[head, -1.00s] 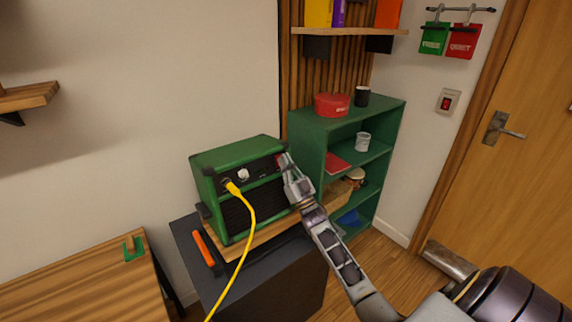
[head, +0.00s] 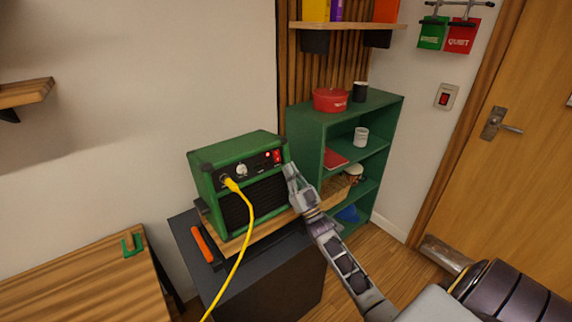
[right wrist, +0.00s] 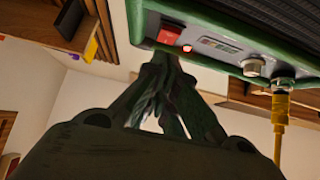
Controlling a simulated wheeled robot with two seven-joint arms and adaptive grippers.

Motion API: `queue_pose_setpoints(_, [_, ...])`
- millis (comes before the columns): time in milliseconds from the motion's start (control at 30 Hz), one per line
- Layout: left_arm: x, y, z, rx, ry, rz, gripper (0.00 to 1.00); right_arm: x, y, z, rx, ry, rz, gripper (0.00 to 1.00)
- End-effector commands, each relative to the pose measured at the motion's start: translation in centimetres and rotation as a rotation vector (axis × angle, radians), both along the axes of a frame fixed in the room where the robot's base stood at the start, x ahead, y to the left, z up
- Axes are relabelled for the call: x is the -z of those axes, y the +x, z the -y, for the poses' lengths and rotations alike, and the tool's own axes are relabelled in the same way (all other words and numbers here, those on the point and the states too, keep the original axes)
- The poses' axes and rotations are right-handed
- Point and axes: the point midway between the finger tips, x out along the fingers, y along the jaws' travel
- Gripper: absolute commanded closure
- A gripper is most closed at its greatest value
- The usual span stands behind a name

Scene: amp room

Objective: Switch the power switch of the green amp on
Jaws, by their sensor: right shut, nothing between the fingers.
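The green amp (head: 211,158) stands on a wooden board on a dark cabinet in the head view. Its front panel carries a white knob (head: 241,170), a yellow cable (head: 245,222) plugged in at the left, and a red power switch (head: 277,157) at the right end. A small red light (head: 267,155) beside the switch is lit. The right wrist view also shows the switch (right wrist: 169,36) and the glowing light (right wrist: 187,48). My right gripper (head: 289,169) is shut and empty, just right of and below the switch, apart from it. My left gripper is not in view.
A green shelf (head: 305,125) with a red pot (head: 331,100) and cups stands right of the amp. An orange object (head: 202,244) lies on the cabinet (head: 222,278). A wooden table (head: 80,281) is at the lower left.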

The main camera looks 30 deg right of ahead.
Motion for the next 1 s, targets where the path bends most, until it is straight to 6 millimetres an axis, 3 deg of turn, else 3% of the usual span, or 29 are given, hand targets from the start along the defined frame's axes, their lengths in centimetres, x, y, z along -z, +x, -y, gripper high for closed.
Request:
queue_pose_setpoints(500, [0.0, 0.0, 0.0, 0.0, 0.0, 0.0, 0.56, 4.0, -4.4, 0.4, 0.0, 0.001, -0.001, 1.0])
queue_pose_setpoints(1000, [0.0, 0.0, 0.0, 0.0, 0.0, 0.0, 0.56, 4.4, -4.9, 0.4, -0.001, 0.001, 0.0, 1.0])
